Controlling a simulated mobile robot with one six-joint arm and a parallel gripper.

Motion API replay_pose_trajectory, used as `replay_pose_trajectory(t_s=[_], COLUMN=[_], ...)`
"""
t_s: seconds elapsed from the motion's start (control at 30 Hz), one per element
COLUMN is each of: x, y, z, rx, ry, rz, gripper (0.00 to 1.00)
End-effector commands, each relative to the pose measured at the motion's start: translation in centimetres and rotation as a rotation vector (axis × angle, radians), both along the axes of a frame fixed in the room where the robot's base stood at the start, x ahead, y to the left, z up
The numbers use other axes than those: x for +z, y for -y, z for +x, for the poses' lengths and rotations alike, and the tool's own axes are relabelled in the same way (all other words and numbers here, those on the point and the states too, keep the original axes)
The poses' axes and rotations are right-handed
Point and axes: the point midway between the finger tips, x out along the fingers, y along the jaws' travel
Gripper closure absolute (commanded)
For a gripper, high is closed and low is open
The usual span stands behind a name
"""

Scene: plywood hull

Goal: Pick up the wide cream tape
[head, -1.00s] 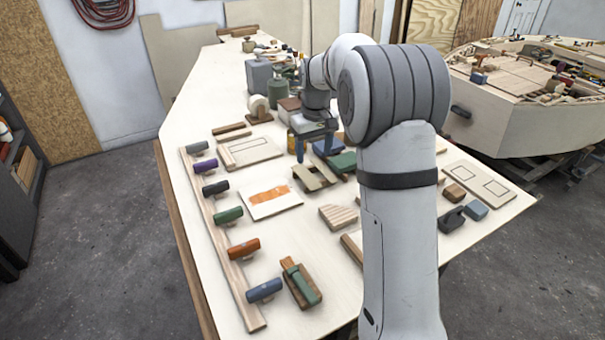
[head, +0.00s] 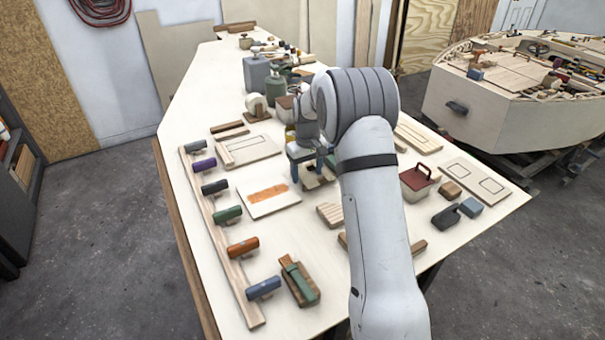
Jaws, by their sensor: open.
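The wide cream tape (head: 256,104) appears to be the pale roll standing upright on a small wooden holder on the bench, left of my wrist. My gripper (head: 307,166) points down over the middle of the bench, to the right of the roll and nearer the camera. Its blue fingers are apart, with no object visibly held between them. The roll is apart from the gripper. A wooden piece with a dark opening (head: 316,180) lies below the fingers; I cannot tell the gap between them.
Grey and green canisters (head: 258,74) stand behind the roll. A red-lidded box (head: 420,180) stands right of my arm. A rail with several coloured handles (head: 228,214) runs along the left edge. A board with an orange patch (head: 268,197) lies left of the gripper.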

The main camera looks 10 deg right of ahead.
Motion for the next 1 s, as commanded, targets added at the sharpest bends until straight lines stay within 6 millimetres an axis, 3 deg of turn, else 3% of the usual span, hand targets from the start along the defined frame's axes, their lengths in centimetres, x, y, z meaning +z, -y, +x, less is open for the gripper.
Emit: replay_pose_trajectory(t_s=[0.2, 0.8, 1.0], x=[-0.1, -0.05, -0.01], y=[-0.03, -0.1, -0.12], z=[0.01, 0.01, 0.01], rx=[0.0, 0.001, 0.002], ry=[0.001, 0.001, 0.001], rz=[0.0, 0.0, 0.0], gripper=[0.36, 0.84, 0.84])
